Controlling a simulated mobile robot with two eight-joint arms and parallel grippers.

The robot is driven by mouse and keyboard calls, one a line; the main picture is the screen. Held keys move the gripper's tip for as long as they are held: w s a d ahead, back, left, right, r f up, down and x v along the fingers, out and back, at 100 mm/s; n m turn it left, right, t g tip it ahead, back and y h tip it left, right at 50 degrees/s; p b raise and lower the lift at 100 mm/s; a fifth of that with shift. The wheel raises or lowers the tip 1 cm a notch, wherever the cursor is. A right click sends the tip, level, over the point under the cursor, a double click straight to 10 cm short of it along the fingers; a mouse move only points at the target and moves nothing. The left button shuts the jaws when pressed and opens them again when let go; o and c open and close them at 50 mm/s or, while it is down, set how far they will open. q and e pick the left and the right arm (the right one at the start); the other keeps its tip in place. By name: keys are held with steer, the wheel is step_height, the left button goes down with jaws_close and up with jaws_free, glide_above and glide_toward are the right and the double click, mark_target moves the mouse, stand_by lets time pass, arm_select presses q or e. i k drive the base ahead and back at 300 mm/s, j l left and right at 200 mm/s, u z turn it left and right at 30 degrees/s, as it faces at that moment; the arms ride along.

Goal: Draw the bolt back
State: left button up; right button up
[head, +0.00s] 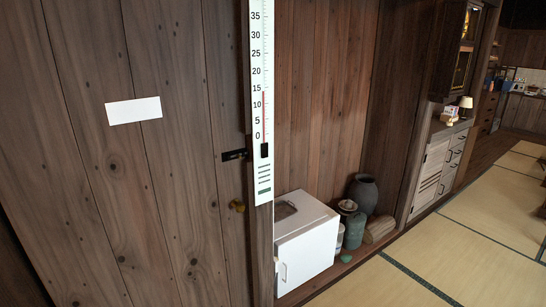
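A small black bolt (235,155) is mounted on the dark wooden plank door (150,205), near its right edge. It lies level and reaches toward the door post. Its right end is close to the thermometer board, and I cannot tell whether it sits in a keeper. A round brass knob (237,206) is on the door below the bolt. Neither of my grippers shows in the head view.
A white thermometer board (263,180) hangs on the post right of the bolt. A blank white label (133,111) is on the door. A white box cabinet (306,255), jars (362,192) and a sideboard (440,165) stand to the right. The tatami (480,255) is clear.

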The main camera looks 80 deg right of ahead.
mark_target(239, 155)
steer(key=z, duration=2.55)
